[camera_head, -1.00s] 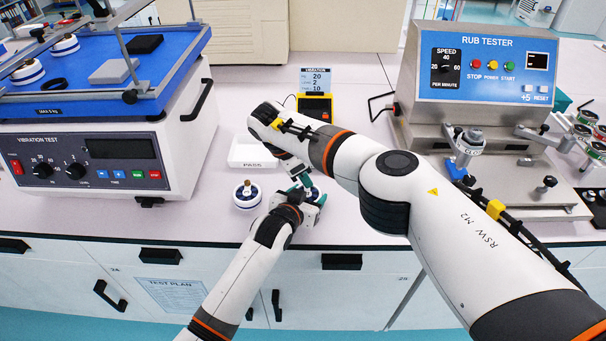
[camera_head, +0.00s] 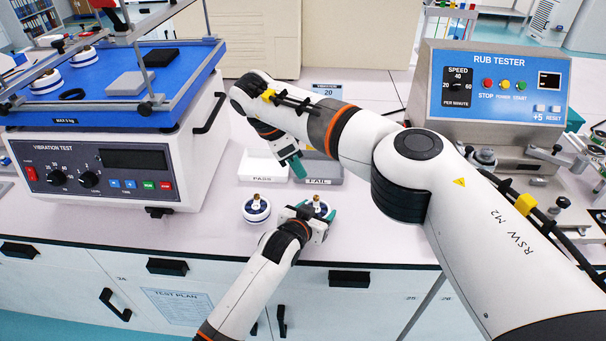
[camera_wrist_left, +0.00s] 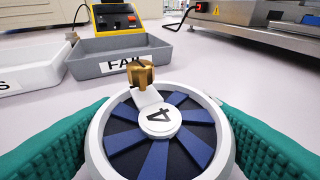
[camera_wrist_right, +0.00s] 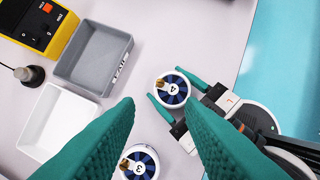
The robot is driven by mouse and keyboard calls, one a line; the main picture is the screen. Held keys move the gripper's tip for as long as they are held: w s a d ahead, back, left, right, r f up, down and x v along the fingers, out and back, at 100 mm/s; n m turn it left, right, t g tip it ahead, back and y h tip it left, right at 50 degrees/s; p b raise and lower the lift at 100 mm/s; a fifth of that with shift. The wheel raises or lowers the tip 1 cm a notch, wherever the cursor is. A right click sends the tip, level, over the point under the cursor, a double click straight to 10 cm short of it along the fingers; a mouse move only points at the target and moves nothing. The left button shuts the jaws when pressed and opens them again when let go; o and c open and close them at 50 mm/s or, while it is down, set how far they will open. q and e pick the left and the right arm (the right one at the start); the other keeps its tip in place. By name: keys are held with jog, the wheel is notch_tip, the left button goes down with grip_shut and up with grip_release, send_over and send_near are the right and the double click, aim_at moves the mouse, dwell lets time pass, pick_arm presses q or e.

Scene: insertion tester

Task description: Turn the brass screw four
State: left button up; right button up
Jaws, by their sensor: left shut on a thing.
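A round white holder with blue wedges and the number 4 (camera_wrist_left: 160,120) stands on the bench. Its brass screw (camera_wrist_left: 140,72) stands upright on a white tab at the rim. The holder also shows in the right wrist view (camera_wrist_right: 172,90). My left gripper (camera_head: 318,212) is shut around the holder, one green finger on each side. My right gripper (camera_head: 298,166) is above and behind it, clear of the screw. In the right wrist view its fingers (camera_wrist_right: 160,100) are apart with nothing between them.
A similar holder numbered 3 (camera_wrist_right: 140,164) with a brass screw stands to the left of holder 4 in the head view. Behind are a white PASS tray (camera_head: 262,166) and a grey FAIL tray (camera_head: 325,172). The vibration tester (camera_head: 110,172) and rub tester (camera_head: 490,95) flank the bench.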

jog(key=shift+a+r, duration=0.2)
jog(key=shift+r, duration=0.25)
jog(key=n+t+y, duration=0.3)
jog(key=n+y, duration=0.1)
jog(key=n, duration=0.8)
send_near(316, 197)
jog(key=x, duration=0.7)
jog(key=shift+w+f, duration=0.2)
jog(key=shift+f, duration=0.05)
